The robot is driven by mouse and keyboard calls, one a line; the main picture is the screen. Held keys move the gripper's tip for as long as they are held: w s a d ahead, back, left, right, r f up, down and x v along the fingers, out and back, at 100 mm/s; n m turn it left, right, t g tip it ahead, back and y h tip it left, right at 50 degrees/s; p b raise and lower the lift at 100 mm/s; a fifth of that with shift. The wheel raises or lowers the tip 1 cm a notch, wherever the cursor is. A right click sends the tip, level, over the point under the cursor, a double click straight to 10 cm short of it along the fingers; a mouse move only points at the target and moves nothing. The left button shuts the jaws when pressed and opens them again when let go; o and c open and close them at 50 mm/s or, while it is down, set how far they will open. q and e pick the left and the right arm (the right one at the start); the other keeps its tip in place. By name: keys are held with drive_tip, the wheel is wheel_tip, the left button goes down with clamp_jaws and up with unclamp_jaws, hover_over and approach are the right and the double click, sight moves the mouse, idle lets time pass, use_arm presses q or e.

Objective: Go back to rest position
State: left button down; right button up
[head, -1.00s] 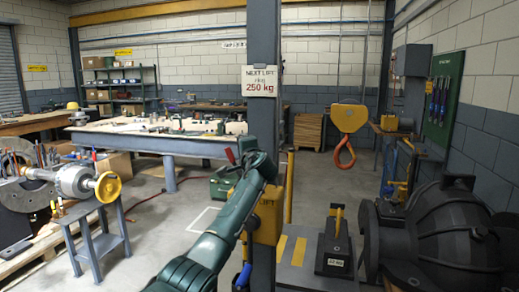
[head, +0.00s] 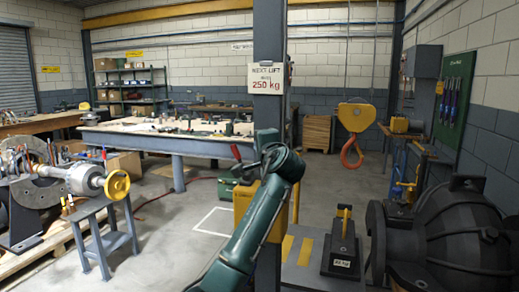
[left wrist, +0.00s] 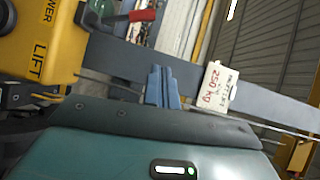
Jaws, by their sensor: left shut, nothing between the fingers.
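My left gripper (left wrist: 163,87) shows in the left wrist view as two blue fingers close together, empty, in front of the grey column. A green arm of mine (head: 250,225) rises from the bottom of the head view across the column (head: 268,40), bent at its top joint. The gripper itself cannot be made out in the head view. My right gripper is in neither current view.
A yellow lift box (left wrist: 40,45) with a red lever (left wrist: 143,15) is on the column, beside a 250 kg sign (left wrist: 216,87). An orange hook (head: 352,155) hangs right. A dark casing (head: 455,235) stands front right. Open floor lies left of the column.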

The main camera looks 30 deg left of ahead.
idle(0.4)
use_arm(q)
drive_tip(key=s+d+f+m+h, duration=0.1)
drive_tip(key=s+d+f+h, duration=0.2)
drive_tip(key=f, duration=0.7)
drive_tip(key=s+d+f+t+h, duration=0.1)
drive_tip(key=d+f+h, duration=0.3)
drive_tip(key=f, duration=0.7)
drive_tip(key=s+d+f+m+h, duration=0.1)
drive_tip(key=s+d+f+h, duration=0.3)
drive_tip(key=f, duration=0.6)
drive_tip(key=s+d+f+n+g+h, duration=0.1)
drive_tip(key=s+d+f, duration=0.3)
drive_tip(key=s+f, duration=0.2)
drive_tip(key=s+d+f+n+h, duration=0.1)
drive_tip(key=s+d+f, duration=0.2)
drive_tip(key=s+f, duration=0.25)
drive_tip(key=s+d+f+n+h, duration=0.1)
drive_tip(key=s+d+f+n, duration=0.1)
drive_tip(key=s, duration=0.6)
drive_tip(key=s+d+f+n+g+h, duration=0.1)
drive_tip(key=s+d+f+n+h, duration=0.1)
drive_tip(key=s, duration=0.7)
drive_tip(key=shift+d+f+n, duration=0.4)
drive_tip(key=shift+d+f, duration=0.2)
drive_tip(key=shift+d, duration=0.55)
